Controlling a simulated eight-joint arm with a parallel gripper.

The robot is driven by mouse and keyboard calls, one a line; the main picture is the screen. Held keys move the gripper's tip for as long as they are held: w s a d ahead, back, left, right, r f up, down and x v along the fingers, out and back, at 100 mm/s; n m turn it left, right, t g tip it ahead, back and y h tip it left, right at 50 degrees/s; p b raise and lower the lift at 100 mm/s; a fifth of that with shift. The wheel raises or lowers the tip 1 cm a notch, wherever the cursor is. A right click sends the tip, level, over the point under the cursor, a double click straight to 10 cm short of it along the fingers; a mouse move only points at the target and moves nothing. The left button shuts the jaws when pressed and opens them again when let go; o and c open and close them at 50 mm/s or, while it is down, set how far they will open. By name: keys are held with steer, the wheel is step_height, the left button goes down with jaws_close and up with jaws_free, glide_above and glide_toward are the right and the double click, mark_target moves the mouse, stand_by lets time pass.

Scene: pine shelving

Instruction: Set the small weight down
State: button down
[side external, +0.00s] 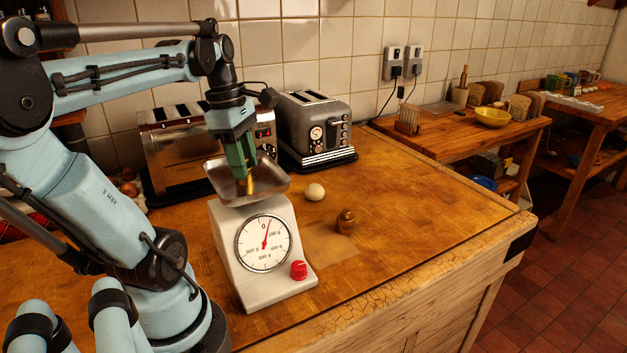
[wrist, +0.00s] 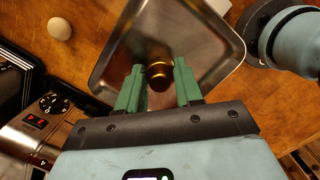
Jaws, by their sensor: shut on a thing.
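My gripper (side external: 241,168) has green fingers and is shut on a small brass weight (side external: 250,188). In the wrist view, the weight (wrist: 159,72) sits between the fingertips of my gripper (wrist: 158,84). The weight is over the metal pan (side external: 277,190) of a white kitchen scale (side external: 226,262). The pan (wrist: 112,50) fills the middle of the wrist view. I cannot tell whether the weight touches the pan. The scale's red needle points just right of the 0. A second, darker weight (side external: 346,222) stands on the wooden counter to the right of the scale.
An egg (side external: 314,191) lies on the counter (side external: 400,215) behind the second weight. A shiny toaster (side external: 172,150) and a grey toaster (side external: 318,130) stand behind the scale. The counter to the right is clear. A yellow bowl (side external: 492,117) sits on a farther table.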

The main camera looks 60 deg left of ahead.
steer(key=shift+r, duration=0.55)
step_height(320, 180, up, 3)
steer(key=shift+d+r, duration=0.1)
steer(key=shift+r, duration=0.05)
steer(key=w+d+r, duration=0.2)
steer(key=d+r, duration=0.4)
steer(key=d, duration=0.4)
steer(key=w+d+f, duration=1.3)
steer(key=d+f, duration=0.2)
steer(key=f, duration=0.3)
steer(key=w+a+f, duration=0.1)
steer(key=a+f, duration=0.1)
steer(key=a, duration=0.1)
steer(key=w+a+f, duration=0.2)
steer(key=a, duration=0.1)
steer(key=w+a+f, duration=0.2)
steer(key=a, duration=0.1)
steer(key=shift+f, duration=2.15)
steer(key=shift+f, duration=0.1)
